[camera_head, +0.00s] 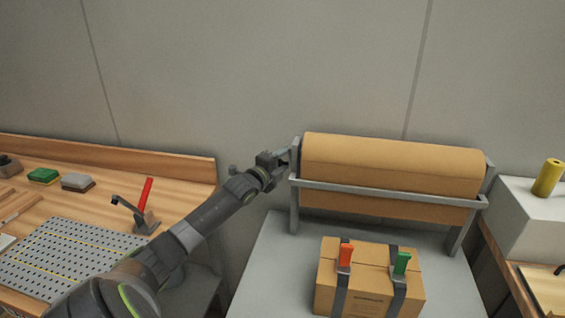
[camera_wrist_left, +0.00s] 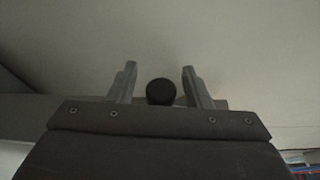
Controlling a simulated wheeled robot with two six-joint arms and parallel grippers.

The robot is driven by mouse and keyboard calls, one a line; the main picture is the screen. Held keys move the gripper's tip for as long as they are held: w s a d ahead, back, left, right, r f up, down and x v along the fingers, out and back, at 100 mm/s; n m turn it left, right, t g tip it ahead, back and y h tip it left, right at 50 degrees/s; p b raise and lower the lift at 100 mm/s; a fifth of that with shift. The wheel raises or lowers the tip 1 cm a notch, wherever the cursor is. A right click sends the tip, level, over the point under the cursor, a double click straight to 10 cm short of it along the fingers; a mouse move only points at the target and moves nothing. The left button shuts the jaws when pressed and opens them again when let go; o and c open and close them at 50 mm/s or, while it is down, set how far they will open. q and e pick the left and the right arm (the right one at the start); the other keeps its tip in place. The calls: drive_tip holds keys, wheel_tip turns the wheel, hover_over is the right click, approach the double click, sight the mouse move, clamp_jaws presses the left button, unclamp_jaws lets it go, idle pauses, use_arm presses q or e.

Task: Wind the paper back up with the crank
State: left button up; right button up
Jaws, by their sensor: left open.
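A large brown paper roll (camera_head: 390,165) lies across a grey metal stand (camera_head: 385,196) in the head view. My left gripper (camera_head: 285,155) is at the stand's upper left end. In the left wrist view its two fingers (camera_wrist_left: 160,85) are apart, with a round dark knob (camera_wrist_left: 161,92) between them, probably the crank's handle. I cannot tell whether either finger touches it. The rest of the crank is mostly hidden behind my gripper. My right gripper is not in view.
A cardboard box (camera_head: 330,275) with red and green clamps stands on the grey table (camera_head: 268,270) before the roll. A wooden bench (camera_head: 95,205) at left holds a perforated plate (camera_head: 70,262) and a red-handled lever tool (camera_head: 145,196). A yellow cylinder (camera_head: 548,178) stands at right.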

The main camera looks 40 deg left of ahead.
use_arm(q)
clamp_jaws()
idle(0.3)
drive_tip(key=shift+s+g, duration=0.1)
drive_tip(key=shift+g, duration=0.2)
drive_tip(key=shift+s+d+n+g+p, duration=0.25)
drive_tip(key=shift+s+n+g+p, duration=0.15)
drive_tip(key=shift+g+p, duration=0.4)
drive_tip(key=s+d+r+n+g+h+p, duration=0.3)
drive_tip(key=s+g+h+p, duration=0.3)
drive_tip(key=g+p, duration=0.5)
drive_tip(key=shift+d+r+n+g+h, duration=0.25)
drive_tip(key=shift+r+n+g+h, duration=0.3)
drive_tip(key=shift+g, duration=1.85)
